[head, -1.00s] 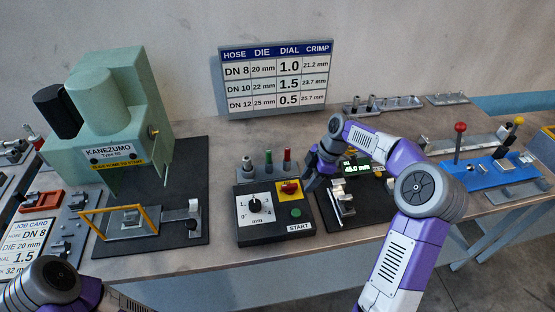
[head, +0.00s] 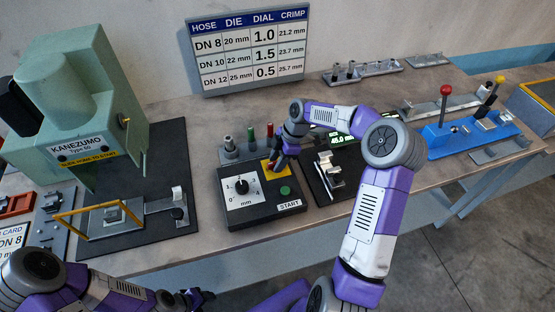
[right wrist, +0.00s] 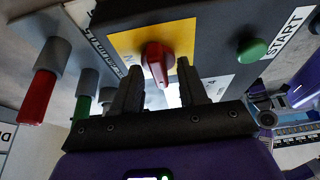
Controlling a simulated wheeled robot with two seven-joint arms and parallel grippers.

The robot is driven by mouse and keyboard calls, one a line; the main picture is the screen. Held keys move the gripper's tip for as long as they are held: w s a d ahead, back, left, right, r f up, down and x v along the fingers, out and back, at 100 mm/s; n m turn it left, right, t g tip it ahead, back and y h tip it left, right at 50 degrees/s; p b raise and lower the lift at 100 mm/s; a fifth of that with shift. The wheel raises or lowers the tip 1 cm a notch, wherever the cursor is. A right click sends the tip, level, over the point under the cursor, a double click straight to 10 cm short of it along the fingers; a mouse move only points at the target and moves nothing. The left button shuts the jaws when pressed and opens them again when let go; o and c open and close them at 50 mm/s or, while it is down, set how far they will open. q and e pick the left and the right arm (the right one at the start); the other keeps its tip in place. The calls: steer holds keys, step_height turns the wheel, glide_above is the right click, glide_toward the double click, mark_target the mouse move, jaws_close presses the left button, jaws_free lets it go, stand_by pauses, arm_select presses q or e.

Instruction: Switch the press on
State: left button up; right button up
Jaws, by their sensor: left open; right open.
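The green press (head: 85,100), labelled KANEZUMO, stands at the left of the bench. The dark control box (head: 240,212) has a white dial (head: 242,186), a yellow plate (head: 267,175) and a green START button (head: 285,190). In the right wrist view, a red rotary switch (right wrist: 158,62) sits on the yellow plate. My right gripper (head: 277,164) is open at the switch, its fingertips (right wrist: 160,66) on either side of the red knob; contact cannot be told. The gripper mostly hides the knob in the head view. My left gripper (head: 195,297) is open and empty, low in front of the bench.
Red and green pegs (head: 260,132) stand in a rack just behind the control box. A gauge with a green display (head: 342,140) is to its right, partly behind my right arm. A yellow guard frame (head: 88,222) stands before the press. A blue lever fixture (head: 465,138) is farther right.

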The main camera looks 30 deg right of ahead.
steer(key=shift+c, duration=0.4)
jaws_close()
